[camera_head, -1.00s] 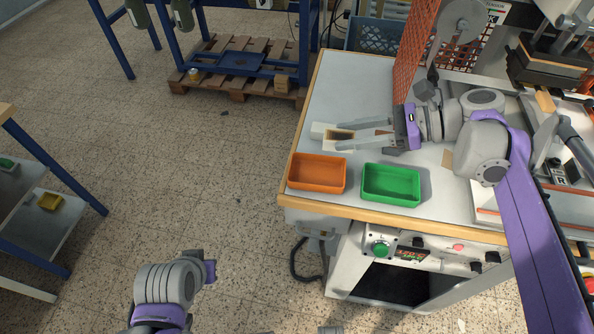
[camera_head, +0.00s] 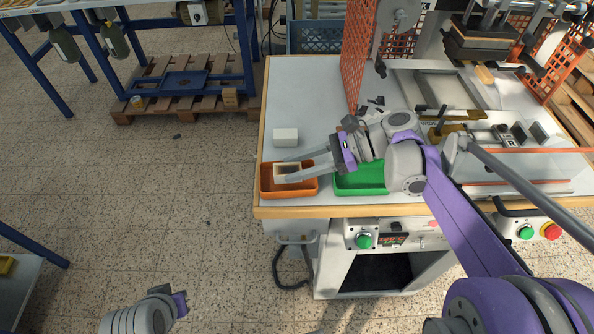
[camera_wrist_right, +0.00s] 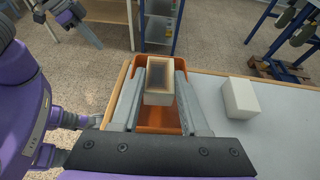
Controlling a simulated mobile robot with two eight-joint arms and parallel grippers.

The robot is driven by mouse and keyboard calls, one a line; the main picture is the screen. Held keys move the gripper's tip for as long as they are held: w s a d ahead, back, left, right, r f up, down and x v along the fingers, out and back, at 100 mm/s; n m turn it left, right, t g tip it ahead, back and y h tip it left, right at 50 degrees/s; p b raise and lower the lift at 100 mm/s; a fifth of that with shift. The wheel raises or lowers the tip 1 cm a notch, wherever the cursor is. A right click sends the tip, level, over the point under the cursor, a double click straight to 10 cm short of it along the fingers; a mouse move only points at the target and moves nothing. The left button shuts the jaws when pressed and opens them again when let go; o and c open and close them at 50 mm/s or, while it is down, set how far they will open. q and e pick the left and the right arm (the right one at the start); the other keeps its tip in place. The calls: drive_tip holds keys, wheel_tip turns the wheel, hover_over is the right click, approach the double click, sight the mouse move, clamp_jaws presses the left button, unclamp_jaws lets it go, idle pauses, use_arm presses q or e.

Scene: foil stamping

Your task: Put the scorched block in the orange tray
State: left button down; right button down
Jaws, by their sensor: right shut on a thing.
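The scorched block (camera_wrist_right: 159,82), pale with a dark brown face, is between the fingers of my right gripper (camera_wrist_right: 160,92), which is shut on it. In the head view my right gripper (camera_head: 288,171) holds the block (camera_head: 288,173) over the orange tray (camera_head: 270,190). The tray's inside (camera_wrist_right: 158,120) shows below the block in the wrist view. Whether the block touches the tray floor is unclear. A clean white block (camera_head: 286,138) stands on the table behind the tray. My left gripper (camera_head: 181,304) is low at the left, away from the table; its fingers are not clear.
A green tray (camera_head: 361,181) stands right of the orange tray, beneath my right gripper's wrist. The stamping machine (camera_head: 480,42) and an orange mesh guard (camera_head: 358,62) stand behind. The table's far left (camera_head: 305,90) is clear.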

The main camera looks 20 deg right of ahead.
drive_tip(key=shift+f, duration=0.85)
drive_tip(key=shift+f, duration=0.2)
drive_tip(key=c, duration=0.7)
unclamp_jaws()
drive_tip(key=shift+r, duration=0.15)
drive_tip(key=shift+d+r, duration=0.2)
drive_tip(key=v, duration=0.7)
drive_tip(key=shift+s, duration=0.1)
